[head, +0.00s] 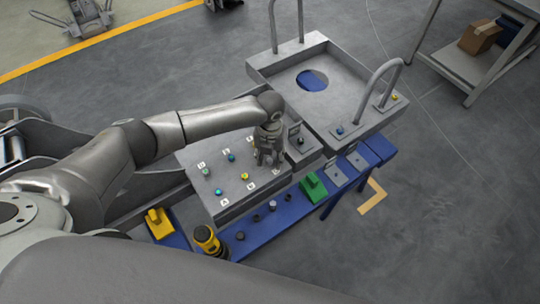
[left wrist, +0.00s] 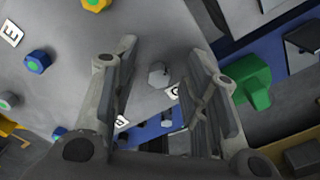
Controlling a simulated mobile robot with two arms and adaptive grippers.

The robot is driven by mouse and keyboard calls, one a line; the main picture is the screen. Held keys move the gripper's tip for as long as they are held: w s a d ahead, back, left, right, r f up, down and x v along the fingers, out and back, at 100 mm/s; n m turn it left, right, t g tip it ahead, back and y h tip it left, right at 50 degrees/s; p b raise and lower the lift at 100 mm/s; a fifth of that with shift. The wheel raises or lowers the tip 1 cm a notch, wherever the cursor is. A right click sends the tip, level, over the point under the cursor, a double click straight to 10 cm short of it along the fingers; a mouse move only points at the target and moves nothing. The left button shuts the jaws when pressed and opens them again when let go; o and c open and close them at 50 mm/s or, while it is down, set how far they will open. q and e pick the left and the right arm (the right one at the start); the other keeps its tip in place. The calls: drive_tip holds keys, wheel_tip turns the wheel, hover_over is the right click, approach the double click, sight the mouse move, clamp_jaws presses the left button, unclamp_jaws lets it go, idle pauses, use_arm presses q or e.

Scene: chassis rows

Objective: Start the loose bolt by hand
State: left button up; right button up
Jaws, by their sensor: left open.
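A grey plate (head: 236,199) carries several bolts with coloured heads, among them a yellow one (head: 245,176), a teal one (head: 231,157) and a green one (head: 206,172), beside small white letter labels. My left gripper (head: 268,161) is over the plate's right part, pointing down. In the left wrist view its fingers (left wrist: 165,68) are open and apart. A plain grey hex bolt head (left wrist: 158,74) shows between them, near a partly hidden label; no finger visibly grips it. A blue-headed bolt (left wrist: 38,61) lies left of the fingers. My right gripper is not in view.
A blue bench (head: 290,212) in front of the plate bears a green block (head: 313,186) and several small dark and grey pieces. A yellow-black tool (head: 207,240) stands at its left end. A handled grey tray (head: 330,98) is behind.

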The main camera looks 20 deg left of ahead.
use_arm(q)
wheel_tip(320, 180, up, 12)
idle(0.5)
idle(0.4)
